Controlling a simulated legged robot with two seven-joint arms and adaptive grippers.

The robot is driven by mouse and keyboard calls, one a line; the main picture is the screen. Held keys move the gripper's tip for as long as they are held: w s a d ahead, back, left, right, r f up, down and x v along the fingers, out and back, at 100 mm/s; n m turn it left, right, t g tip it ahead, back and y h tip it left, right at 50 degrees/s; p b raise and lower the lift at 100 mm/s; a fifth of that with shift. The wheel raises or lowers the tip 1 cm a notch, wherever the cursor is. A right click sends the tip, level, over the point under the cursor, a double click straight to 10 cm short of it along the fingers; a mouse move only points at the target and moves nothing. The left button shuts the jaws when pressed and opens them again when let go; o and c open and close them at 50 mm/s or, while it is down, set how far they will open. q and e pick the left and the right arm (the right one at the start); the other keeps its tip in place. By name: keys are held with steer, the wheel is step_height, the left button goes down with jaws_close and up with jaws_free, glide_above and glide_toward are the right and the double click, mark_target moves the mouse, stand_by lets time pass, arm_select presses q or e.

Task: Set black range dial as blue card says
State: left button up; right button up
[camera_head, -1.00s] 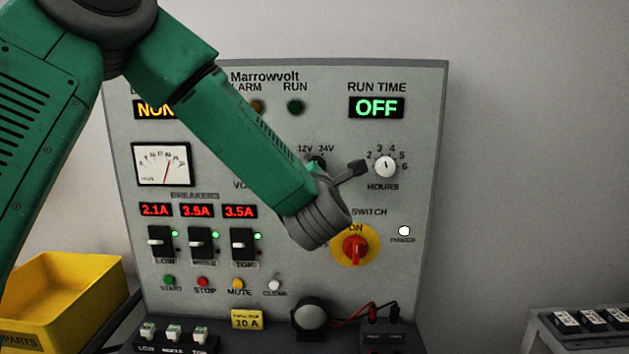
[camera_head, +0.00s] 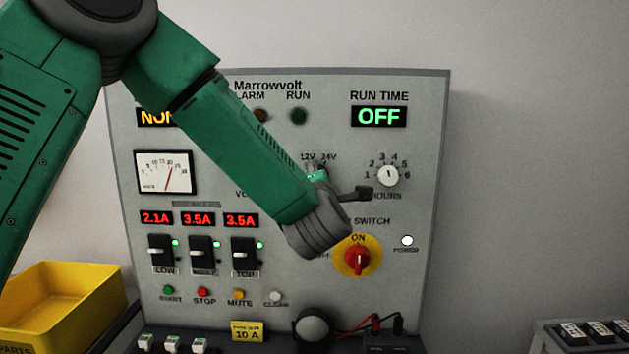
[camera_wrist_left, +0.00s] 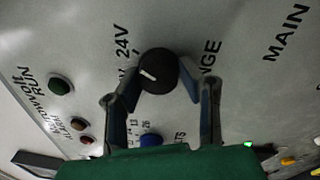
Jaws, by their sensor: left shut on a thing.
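The black range dial (camera_wrist_left: 158,71) is on the grey panel in the left wrist view, under the "24V" print. My left gripper (camera_wrist_left: 160,88) is shut on the dial, one finger on each side. In the head view my left gripper (camera_head: 318,176) is at the "12V 24V" marks, and its wrist and arm hide most of the dial. The "12V" mark is mostly covered by a finger in the wrist view. No blue card is in view. My right gripper is not in view.
The run time dial (camera_head: 388,175) is close right of my gripper, and the red main switch (camera_head: 357,257) is just below right. A blue knob (camera_wrist_left: 150,140) shows by the fingers. A yellow bin (camera_head: 70,310) stands at left. A yellow 10 A card (camera_head: 247,331) is low on the panel.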

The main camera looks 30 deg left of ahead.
arm_select(q)
steer(key=shift+d+f, duration=0.2)
steer(key=shift+d, duration=0.05)
steer(key=shift+c, duration=0.2)
steer(key=o, duration=1.1)
steer(key=shift+o, duration=0.2)
steer(key=v, duration=1.2)
